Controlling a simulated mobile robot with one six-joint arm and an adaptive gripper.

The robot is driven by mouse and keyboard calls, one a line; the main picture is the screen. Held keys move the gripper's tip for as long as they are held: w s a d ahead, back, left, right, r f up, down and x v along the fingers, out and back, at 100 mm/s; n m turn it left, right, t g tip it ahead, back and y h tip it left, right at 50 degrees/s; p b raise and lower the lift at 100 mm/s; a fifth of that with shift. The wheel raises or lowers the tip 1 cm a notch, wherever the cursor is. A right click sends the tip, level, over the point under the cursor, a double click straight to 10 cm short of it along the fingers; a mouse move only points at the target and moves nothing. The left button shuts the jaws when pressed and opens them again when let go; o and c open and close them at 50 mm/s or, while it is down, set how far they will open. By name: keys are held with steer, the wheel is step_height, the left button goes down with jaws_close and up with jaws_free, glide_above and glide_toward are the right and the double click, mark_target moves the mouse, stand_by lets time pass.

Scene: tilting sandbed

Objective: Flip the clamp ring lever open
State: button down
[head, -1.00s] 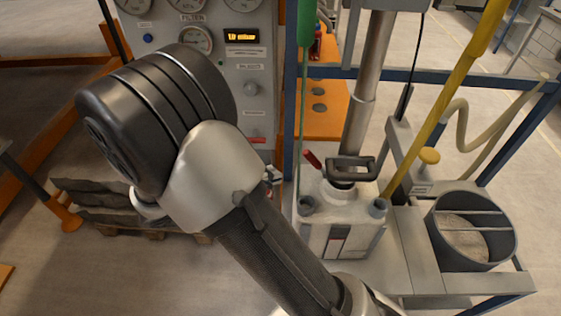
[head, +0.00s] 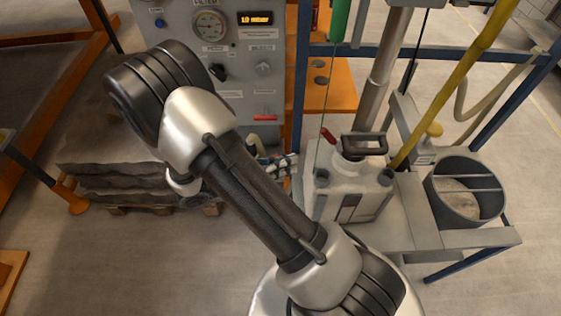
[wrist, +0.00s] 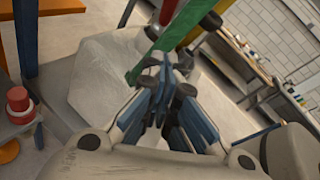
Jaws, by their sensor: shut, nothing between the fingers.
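A short red lever (head: 328,135) sticks up at the left of the dark ring and handle (head: 362,147) on the neck of the white canister (head: 350,194). I cannot tell for sure that this is the clamp ring lever, or whether it is open. My gripper (head: 292,162) is partly hidden behind my arm, left of the canister and lower than the red lever in the picture, seemingly apart from it. In the wrist view my gripper (wrist: 162,72) has its blue-and-grey fingers together, with nothing visible between them.
A gauge panel (head: 233,60) stands behind my arm. A green tube (head: 339,22) hangs near the canister and a yellow pole (head: 440,95) slants at its right. A grey bucket (head: 434,200) stands at the right. The wrist view shows a red knob (wrist: 18,98) at left.

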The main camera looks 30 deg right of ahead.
mark_target(330, 142)
steer(key=d, duration=0.8)
steer(key=shift+d+r+p, duration=0.35)
steer(key=shift+d+r, duration=0.05)
steer(key=shift+s, duration=0.1)
steer(key=shift+s+d+r+p, duration=0.1)
steer(key=shift+d+r+p, duration=0.45)
steer(key=shift+r, duration=0.25)
